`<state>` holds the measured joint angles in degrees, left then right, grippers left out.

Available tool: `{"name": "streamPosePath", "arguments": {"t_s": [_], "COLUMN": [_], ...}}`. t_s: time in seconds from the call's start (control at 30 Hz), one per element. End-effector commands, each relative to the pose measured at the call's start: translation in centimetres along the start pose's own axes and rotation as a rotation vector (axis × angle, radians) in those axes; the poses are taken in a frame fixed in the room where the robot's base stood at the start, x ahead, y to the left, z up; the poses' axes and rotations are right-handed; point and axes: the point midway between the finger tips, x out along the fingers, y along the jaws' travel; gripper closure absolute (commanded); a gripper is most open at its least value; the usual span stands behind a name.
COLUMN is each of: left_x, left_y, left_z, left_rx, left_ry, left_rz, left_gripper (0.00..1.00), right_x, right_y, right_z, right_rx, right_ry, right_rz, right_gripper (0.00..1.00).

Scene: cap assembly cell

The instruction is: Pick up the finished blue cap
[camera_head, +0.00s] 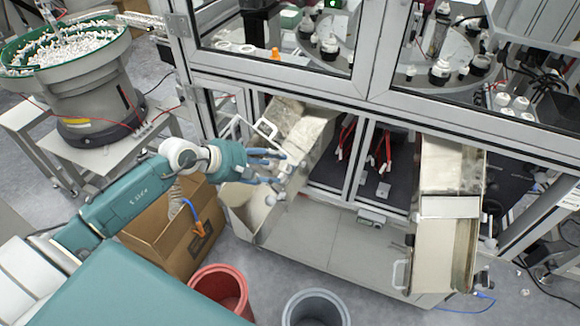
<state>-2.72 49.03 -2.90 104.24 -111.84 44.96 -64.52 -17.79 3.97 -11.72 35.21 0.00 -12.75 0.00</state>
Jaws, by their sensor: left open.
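My left gripper (282,168) reaches in from the left on its teal arm. Its blue-grey fingers are spread apart, with nothing visible between them. It is over the left metal chute (306,135), near the open bin (243,205) at the chute's lower end. A small pale round thing (271,200) shows at the bin, just below the fingers; I cannot tell what it is. I cannot make out a blue cap; the fingers hide part of the chute and bin. My right gripper is not in view.
A second chute (436,250) slopes down at the right of the framed machine. A cardboard box (160,240), a red bin (222,288) and a grey bin (316,308) stand on the floor. A feeder bowl (85,85) full of white parts is at upper left.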

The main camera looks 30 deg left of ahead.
Motion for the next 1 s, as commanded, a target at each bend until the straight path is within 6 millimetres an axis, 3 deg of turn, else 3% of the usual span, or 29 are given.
{"name": "streamPosePath", "arguments": {"t_s": [0.27, 0.4, 0.67, 0.87, 1.0], "left_x": [3.1, 5.0, 5.5, 5.4, 5.4], "left_y": [-0.2, -0.2, -0.4, -0.4, -0.4], "left_z": [0.5, 0.2, 0.0, 0.0, 0.0], "left_rx": [-0.008, -0.004, -0.002, -0.002, -0.002], "left_ry": [-0.003, -0.003, -0.001, -0.001, 0.0], "left_rz": [-0.002, 0.001, 0.0, 0.0, -0.001], "left_gripper": [0.52, 0.52, 0.52, 0.8, 0.81], "right_x": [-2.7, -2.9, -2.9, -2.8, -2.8], "right_y": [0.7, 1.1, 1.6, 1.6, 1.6], "right_z": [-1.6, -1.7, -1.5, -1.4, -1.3], "right_rx": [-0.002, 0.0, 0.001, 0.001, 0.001], "right_ry": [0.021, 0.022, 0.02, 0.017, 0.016], "right_rz": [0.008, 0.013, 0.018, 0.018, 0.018], "right_gripper": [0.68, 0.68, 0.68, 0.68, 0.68]}}
